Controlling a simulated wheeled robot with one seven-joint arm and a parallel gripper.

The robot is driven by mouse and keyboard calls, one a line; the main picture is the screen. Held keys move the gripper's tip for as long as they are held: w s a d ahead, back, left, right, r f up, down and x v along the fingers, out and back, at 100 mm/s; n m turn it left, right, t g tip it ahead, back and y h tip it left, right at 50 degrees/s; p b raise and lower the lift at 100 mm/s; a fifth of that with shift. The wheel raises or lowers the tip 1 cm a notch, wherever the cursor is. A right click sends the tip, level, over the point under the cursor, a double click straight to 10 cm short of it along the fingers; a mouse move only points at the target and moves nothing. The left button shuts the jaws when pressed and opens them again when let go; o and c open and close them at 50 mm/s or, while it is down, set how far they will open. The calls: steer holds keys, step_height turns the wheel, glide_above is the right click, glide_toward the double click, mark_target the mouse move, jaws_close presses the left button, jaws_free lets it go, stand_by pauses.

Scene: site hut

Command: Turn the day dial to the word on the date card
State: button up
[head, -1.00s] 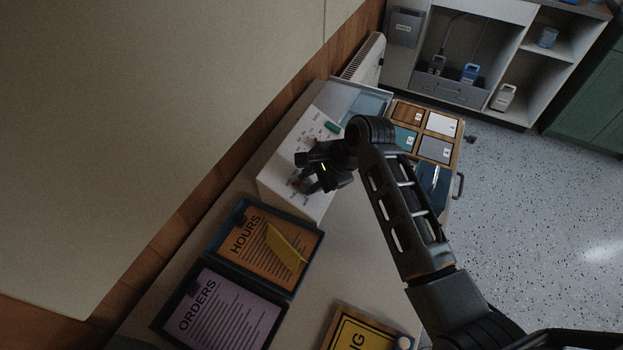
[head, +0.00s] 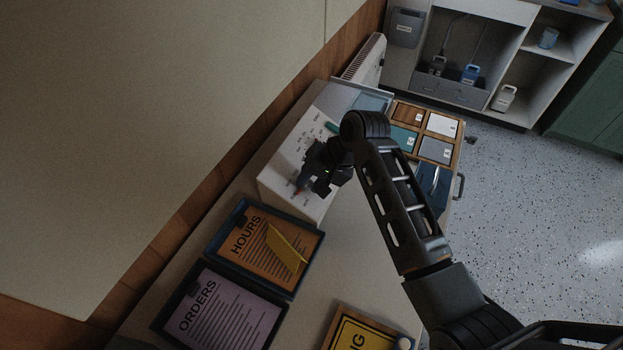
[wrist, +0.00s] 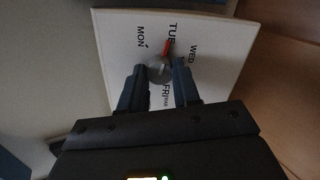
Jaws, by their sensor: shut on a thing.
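The day dial (wrist: 158,68) is a round grey knob with a red pointer (wrist: 167,47) on a white panel (wrist: 118,32). The panel carries the words MON, TUE, WED and FRI, with smaller print by FRI. In the wrist view the red pointer points up, close to TUE. My gripper (wrist: 159,75) has a finger on each side of the knob and is shut on it. In the head view my gripper (head: 318,178) hides most of the dial on the white panel (head: 274,180). I cannot make out a date card with a readable word.
An orange HOURS board (head: 262,262) with a yellow slip and a mauve ORDERS board (head: 215,318) lie on the bench. A yellow sign (head: 362,335) lies at the front. A compartment tray (head: 456,140) stands beyond my arm. A wall is close on the left.

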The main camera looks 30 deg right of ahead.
steer(key=n, duration=0.4)
steer(key=shift+n, duration=0.3)
steer(key=n, duration=0.4)
steer(key=shift+a+n+h, duration=0.1)
steer(key=shift+n+h, duration=0.2)
steer(key=shift+n, duration=0.1)
steer(key=o, duration=1.1)
steer(key=shift+c, duration=0.2)
steer(key=v, duration=0.7)
steer(key=shift+r+b, duration=0.35)
steer(key=shift+r, duration=0.05)
steer(key=shift+s+f, duration=0.1)
steer(key=shift+s, duration=0.05)
